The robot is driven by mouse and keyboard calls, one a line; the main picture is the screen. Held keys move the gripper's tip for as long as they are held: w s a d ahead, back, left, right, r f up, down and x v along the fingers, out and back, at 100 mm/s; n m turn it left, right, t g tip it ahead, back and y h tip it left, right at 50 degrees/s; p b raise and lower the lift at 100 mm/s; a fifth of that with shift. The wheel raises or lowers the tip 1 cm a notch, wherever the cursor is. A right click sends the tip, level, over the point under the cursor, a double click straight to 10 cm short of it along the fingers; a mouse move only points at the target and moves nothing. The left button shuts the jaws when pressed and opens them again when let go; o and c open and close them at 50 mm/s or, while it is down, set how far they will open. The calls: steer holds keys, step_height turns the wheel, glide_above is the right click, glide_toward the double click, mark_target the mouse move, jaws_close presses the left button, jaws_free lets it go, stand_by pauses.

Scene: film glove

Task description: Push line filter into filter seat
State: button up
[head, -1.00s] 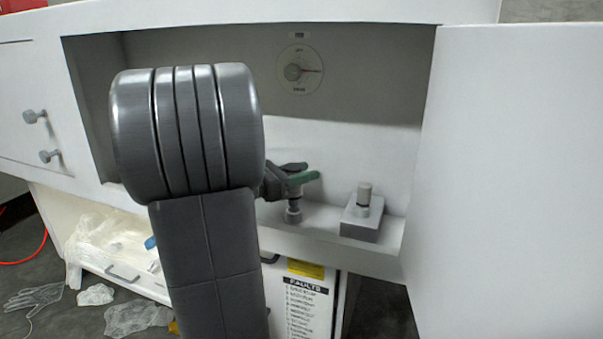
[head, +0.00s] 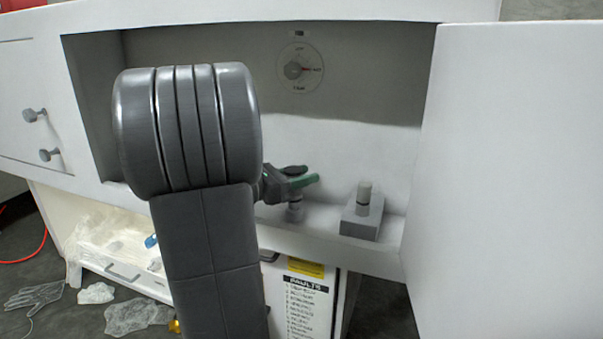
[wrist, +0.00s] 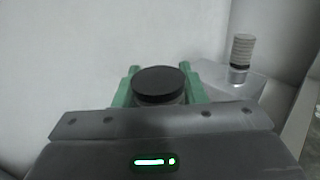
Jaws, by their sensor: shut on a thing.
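My gripper (head: 303,182) has green fingers and reaches into the open bay from the left, above its ledge. In the wrist view the fingers are shut around a round, black-topped cylinder (wrist: 160,82), which looks like the line filter. In the head view the fingers hide most of it. A grey round fitting (head: 295,213) stands on the ledge directly below the fingers and looks like the filter seat. The held part appears upright and in line with it. I cannot tell how deep it sits.
A grey block with a ribbed post (head: 362,212) stands close to the right on the ledge, also in the wrist view (wrist: 240,65). An open white door (head: 510,170) bounds the right side.

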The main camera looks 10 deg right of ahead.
steer(key=shift+f, duration=1.05)
steer(key=o, duration=1.1)
steer(key=shift+c, duration=0.2)
step_height(320, 180, up, 10)
steer(key=p, duration=0.4)
steer(key=shift+f, duration=0.15)
step_height(320, 180, down, 10)
steer(key=b, duration=0.4)
steer(key=shift+r, duration=0.7)
